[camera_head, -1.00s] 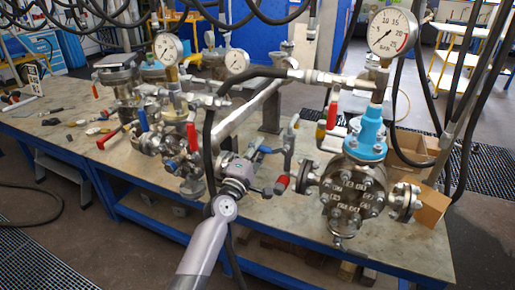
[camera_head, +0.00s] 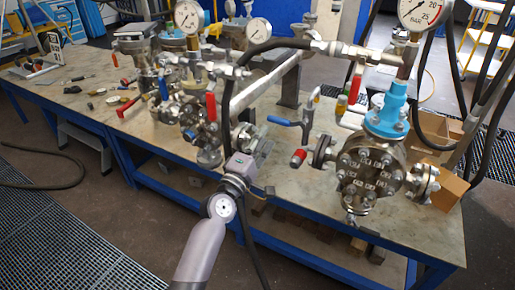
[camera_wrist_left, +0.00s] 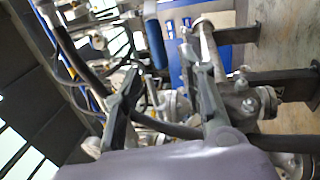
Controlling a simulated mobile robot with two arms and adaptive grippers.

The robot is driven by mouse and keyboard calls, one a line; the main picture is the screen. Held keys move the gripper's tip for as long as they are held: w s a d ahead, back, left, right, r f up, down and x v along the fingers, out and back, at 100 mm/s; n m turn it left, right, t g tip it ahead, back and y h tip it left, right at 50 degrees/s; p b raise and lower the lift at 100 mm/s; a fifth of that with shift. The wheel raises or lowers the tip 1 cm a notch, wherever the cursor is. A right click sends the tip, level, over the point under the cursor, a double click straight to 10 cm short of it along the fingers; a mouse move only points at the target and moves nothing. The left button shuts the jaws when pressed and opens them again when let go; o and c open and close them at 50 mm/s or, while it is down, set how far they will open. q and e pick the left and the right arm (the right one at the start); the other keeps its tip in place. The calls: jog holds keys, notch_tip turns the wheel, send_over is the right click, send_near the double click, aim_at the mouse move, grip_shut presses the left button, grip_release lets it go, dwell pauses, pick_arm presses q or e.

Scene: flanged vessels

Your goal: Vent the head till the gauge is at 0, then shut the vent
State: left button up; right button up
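The flanged vessel (camera_head: 368,172), with a bolted head and blue top fitting (camera_head: 388,112), stands at the right of the bench. Its dial gauge (camera_head: 418,12) is cut by the top edge; I cannot read the needle surely. A red lever (camera_head: 355,84) is on the pipework beside it. A blue lever (camera_head: 284,121) sticks out left from a thin upright pipe, above a red cap (camera_head: 298,157). I cannot tell which lever is the vent. My left gripper (camera_head: 260,146) is left of and below the blue lever. Its fingers (camera_wrist_left: 165,90) are apart and empty in the left wrist view.
The metal bench (camera_head: 110,130) has a blue frame. A black hose (camera_head: 232,95) arches right above my left gripper. Valves with red handles (camera_head: 211,106) crowd the left pipework. Two more gauges (camera_head: 189,16) (camera_head: 258,31) stand behind. Cardboard boxes (camera_head: 448,190) are beside the vessel.

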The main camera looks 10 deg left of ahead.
pick_arm(q)
jog(key=v, duration=0.3)
jog(key=shift+s+a+f, duration=0.1)
jog(key=shift+s, duration=0.2)
notch_tip(320, 180, down, 21)
jog(key=s+m+g+y, duration=0.2)
jog(key=m+g, duration=0.1)
jog(key=g, duration=0.1)
jog(key=s+a+f+m+g, duration=0.15)
jog(key=s+f, duration=0.25)
jog(key=f, duration=0.4)
jog(key=s+a+f+m+g+y, duration=0.1)
jog(key=s+f+m+g, duration=0.1)
jog(key=s+f, duration=0.4)
jog(key=s+a+f+m+g, duration=0.1)
jog(key=s+f+m+g, duration=0.15)
jog(key=f, duration=0.65)
jog(key=s+a+f+m+g+y, duration=0.1)
jog(key=s+f, duration=0.5)
jog(key=s, duration=0.7)
jog(key=s+a+f+m+g+y, duration=0.1)
jog(key=s+a+f+m+g, duration=0.3)
jog(key=s+f, duration=0.3)
jog(key=s+a+f+m+g+y, duration=0.1)
jog(key=s+f, duration=0.6)
jog(key=s, duration=1.1)
jog(key=a+m+g, duration=0.1)
jog(key=a, duration=0.1)
jog(key=shift+s+a+m+g, duration=0.3)
jog(key=shift+a+m+g, duration=0.1)
